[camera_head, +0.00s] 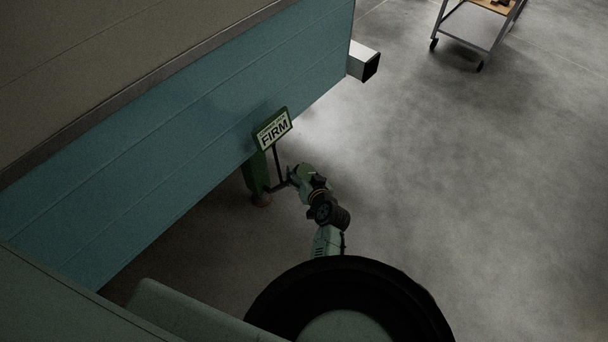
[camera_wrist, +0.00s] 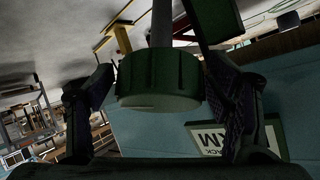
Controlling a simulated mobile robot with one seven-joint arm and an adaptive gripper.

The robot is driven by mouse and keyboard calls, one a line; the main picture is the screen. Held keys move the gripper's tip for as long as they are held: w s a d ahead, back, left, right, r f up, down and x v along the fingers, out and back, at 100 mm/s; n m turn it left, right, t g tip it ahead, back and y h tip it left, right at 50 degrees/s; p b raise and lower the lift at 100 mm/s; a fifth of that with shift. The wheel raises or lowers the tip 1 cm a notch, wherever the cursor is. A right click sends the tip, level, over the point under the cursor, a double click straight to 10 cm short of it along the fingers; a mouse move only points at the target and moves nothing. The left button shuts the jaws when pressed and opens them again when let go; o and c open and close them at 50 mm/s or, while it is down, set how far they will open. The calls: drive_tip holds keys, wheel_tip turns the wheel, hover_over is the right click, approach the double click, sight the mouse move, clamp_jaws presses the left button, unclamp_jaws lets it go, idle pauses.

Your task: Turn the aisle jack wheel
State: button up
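The jack wheel, a ribbed green knob (camera_wrist: 160,80), fills the upper middle of the wrist view, with a grey shaft (camera_wrist: 161,22) behind it. My gripper (camera_wrist: 160,72) is open, with one dark finger on each side of the wheel. The gaps are narrow; I cannot tell whether either finger touches it. In the head view the green jack post (camera_head: 256,173) stands beside the teal camper side, under a sign reading FIRM (camera_head: 273,131). My gripper is small and dark there, close to the right of the post; the wheel is not clear in that view.
The teal camper wall (camera_head: 170,135) runs along the left, with a square bumper end (camera_head: 363,62) beyond the jack. A wheeled cart (camera_head: 478,28) stands at the far upper right. The concrete floor (camera_head: 490,180) to the right is clear. The sign (camera_wrist: 212,140) is close to the right finger.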

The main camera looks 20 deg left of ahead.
sight(304, 172)
drive_tip(key=shift+o, duration=0.3)
wheel_tip(304, 172, up, 10)
idle(0.5)
idle(0.3)
